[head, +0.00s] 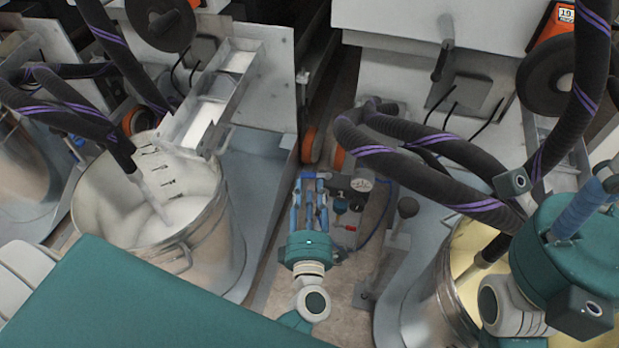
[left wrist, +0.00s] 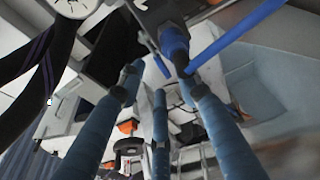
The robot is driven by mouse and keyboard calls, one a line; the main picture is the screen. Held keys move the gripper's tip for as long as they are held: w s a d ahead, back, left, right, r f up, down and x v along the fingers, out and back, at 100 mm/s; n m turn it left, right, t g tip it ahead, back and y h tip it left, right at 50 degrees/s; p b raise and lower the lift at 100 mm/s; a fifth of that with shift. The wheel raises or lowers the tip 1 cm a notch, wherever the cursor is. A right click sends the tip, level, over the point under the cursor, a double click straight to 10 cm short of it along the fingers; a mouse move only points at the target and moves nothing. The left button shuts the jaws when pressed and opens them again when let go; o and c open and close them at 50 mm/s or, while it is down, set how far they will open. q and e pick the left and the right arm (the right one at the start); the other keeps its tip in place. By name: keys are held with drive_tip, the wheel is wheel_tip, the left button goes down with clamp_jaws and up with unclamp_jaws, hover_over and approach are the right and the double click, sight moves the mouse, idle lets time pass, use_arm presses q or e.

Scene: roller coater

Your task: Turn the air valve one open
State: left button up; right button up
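My left gripper (head: 310,178) reaches away from me into the gap between two machines. Its blue fingers are apart, and nothing is clearly held. In the left wrist view the spread fingers (left wrist: 159,88) lie just below a dark blue fitting (left wrist: 175,47) with a blue hose; contact cannot be told. A round gauge (head: 362,180) stands right of the gripper and shows at the wrist view's top left (left wrist: 75,6). Below it is a small red handle (head: 350,228) on the pipework. Which part is air valve one is unclear. My right gripper (head: 580,208) is partly visible at the right edge.
A bucket of white paint (head: 205,245) stands left, and a bucket of yellow paint (head: 440,290) stands right. Dark ribbed hoses (head: 450,185) with purple stripes hang right of the gauge. A blue air line (head: 384,215) runs beside the gauge. The gap is narrow.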

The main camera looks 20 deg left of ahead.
use_arm(q)
drive_tip(key=v, duration=0.6)
drive_tip(key=shift+s, duration=0.1)
